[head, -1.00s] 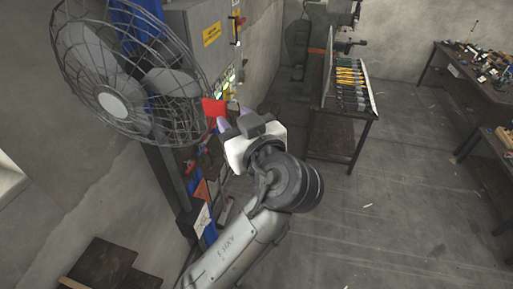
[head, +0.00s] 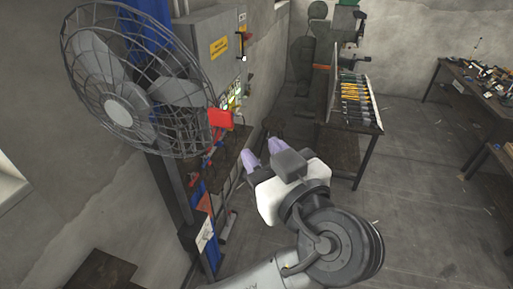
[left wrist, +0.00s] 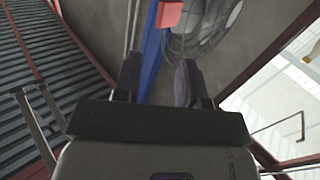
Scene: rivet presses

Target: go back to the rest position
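My left gripper (head: 264,153) is in the middle of the head view, in front of the press cabinet and to the right of the fan. Its two purple-grey fingertips stand apart with nothing between them. The left wrist view shows the same two fingers (left wrist: 159,82) spread, with a clear gap. My left arm comes in from the bottom. My right gripper is in neither view.
A caged fan (head: 140,85) on a stand is at the left. A grey cabinet (head: 205,60) with a red part (head: 220,118) is behind it. A tool rack (head: 356,105) on a table stands at the back. Open floor (head: 430,220) lies to the right.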

